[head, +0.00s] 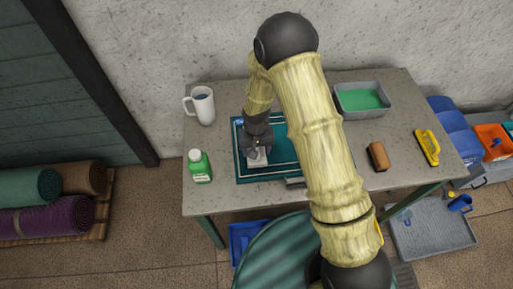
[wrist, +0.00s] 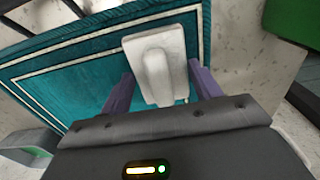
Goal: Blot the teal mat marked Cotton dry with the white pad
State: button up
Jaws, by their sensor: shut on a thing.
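The teal mat (head: 238,171) with a pale border line lies on the grey table, partly hidden by my arm. It also shows in the wrist view (wrist: 80,88). A blue tag (head: 240,122) is at its far left corner; I cannot read it. The white pad (wrist: 157,62) is between the two purple fingers of my gripper (wrist: 160,85), which is shut on it. In the head view the pad (head: 258,157) is over the left part of the mat; I cannot tell for sure if it touches the cloth.
A white mug (head: 203,106) and a green bottle (head: 199,168) stand left of the mat. A grey tray (head: 345,113) with green liquid, a brown brush (head: 378,157) and a yellow brush (head: 427,147) are to the right. A dark object (head: 294,183) lies by the mat's front edge.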

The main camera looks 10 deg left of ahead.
jog(key=shift+f+b, duration=0.7)
jog(key=shift+f, duration=0.75)
jog(key=shift+s+f+b, duration=0.1)
jog(key=shift+f+b, duration=0.35)
jog(key=shift+f, duration=0.2)
dwell(1.1)
jog(key=shift+r+p, duration=1.5)
jog(key=shift+r, duration=0.85)
jog(key=shift+d, duration=0.1)
jog(key=shift+w+d, duration=0.25)
jog(key=shift+d, duration=0.05)
jog(key=w+d+r+b, duration=0.1)
jog(key=w+d+b, duration=0.2)
jog(key=d, duration=1)
jog(key=shift+w+r+b, duration=0.15)
jog(key=shift+r+b, duration=0.1)
jog(key=shift+b, duration=0.2)
